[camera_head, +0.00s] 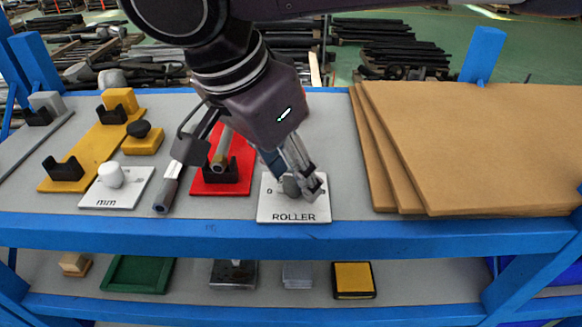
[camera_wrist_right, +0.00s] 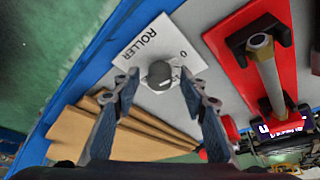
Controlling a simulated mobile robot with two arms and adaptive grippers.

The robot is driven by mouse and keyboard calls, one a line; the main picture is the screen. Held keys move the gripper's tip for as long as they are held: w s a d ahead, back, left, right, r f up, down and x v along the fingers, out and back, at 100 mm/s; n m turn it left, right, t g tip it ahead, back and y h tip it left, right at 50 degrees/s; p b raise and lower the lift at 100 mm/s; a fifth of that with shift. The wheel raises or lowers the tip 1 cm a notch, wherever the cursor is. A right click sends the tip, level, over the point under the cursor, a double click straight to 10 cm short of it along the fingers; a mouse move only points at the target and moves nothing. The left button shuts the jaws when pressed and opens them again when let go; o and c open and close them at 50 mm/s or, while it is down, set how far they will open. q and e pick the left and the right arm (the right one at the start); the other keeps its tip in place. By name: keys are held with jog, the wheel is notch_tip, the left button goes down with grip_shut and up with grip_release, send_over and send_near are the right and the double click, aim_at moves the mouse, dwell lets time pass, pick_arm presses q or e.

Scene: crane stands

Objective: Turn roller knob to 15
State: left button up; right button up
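The roller knob (camera_head: 291,186) is a dark grey round knob on a white plate (camera_head: 295,215) marked ROLLER. It also shows in the right wrist view (camera_wrist_right: 159,73). A "0" is printed on the plate beside it; another mark there is mostly hidden, and I cannot read which way the knob points. My right gripper (camera_head: 303,184) reaches down over the plate from above. In the wrist view its two fingers (camera_wrist_right: 160,82) are apart, one on each side of the knob, with visible gaps. I cannot tell how deep the tips reach. My left gripper is not in view.
A red stand (camera_head: 222,186) with a metal rod stands left of the plate. Farther left are a white knob (camera_head: 111,174) on a plate marked mm and a yellow stand (camera_head: 82,165). Brown boards (camera_head: 470,140) lie stacked on the right. A blue beam (camera_head: 290,238) edges the table.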

jog(key=c, duration=0.5)
grip_shut()
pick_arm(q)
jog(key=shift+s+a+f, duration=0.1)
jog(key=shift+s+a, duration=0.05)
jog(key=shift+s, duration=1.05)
